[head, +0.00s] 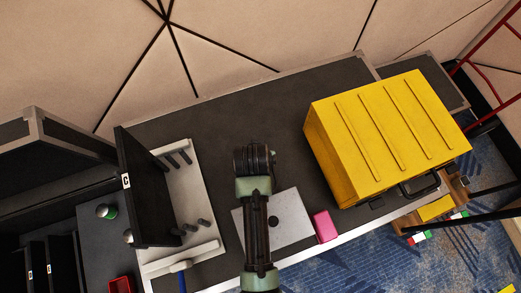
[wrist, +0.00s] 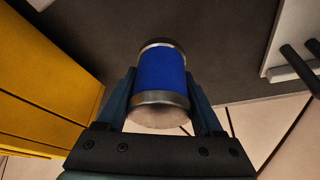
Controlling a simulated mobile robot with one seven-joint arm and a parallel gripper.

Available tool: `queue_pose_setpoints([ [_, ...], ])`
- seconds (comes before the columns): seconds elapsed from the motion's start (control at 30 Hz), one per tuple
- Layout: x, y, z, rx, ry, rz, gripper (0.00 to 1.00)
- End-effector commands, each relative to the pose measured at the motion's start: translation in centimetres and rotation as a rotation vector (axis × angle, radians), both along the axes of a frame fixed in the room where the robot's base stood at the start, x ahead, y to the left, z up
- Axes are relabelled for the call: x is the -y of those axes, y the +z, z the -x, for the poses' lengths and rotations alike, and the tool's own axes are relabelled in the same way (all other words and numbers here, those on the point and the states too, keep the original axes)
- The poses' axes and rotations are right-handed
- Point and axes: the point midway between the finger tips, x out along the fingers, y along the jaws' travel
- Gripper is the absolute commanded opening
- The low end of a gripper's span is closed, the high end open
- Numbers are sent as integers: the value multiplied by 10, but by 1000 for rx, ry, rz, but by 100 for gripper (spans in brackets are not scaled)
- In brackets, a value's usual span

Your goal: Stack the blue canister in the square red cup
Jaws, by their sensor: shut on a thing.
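The blue canister (wrist: 160,75) has a blue body with metal bands at both ends. In the wrist view it sits between the two fingers of my gripper (wrist: 160,88), which is shut on its sides. In the head view my gripper (head: 255,158) is over the dark table top, and my arm hides the canister there. A red square object (head: 120,285), which looks like the square red cup, is at the bottom left of the head view, cut by the frame edge. My gripper is well up and to the right of it. The red object is not in the wrist view.
A large yellow case (head: 380,140) stands on the table (head: 290,95) to the right. A grey plate (head: 290,225) and a pink block (head: 325,227) lie near the front edge. A white rack with pegs (head: 195,190) and an upright black panel (head: 145,195) stand left.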

Motion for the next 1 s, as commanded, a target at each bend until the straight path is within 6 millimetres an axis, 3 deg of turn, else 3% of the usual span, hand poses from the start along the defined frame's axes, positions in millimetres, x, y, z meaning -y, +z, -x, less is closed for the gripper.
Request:
queue_pose_setpoints([
  [0.1,0,-19,0,-1,1,0,4],
  [0.5,0,-65,0,2,1,0,4],
  [0.9,0,-70,0,3,1,0,4],
  [0.93,0,-71,0,2,1,0,70],
  [1.0,0,-70,0,1,1,0,83],
])
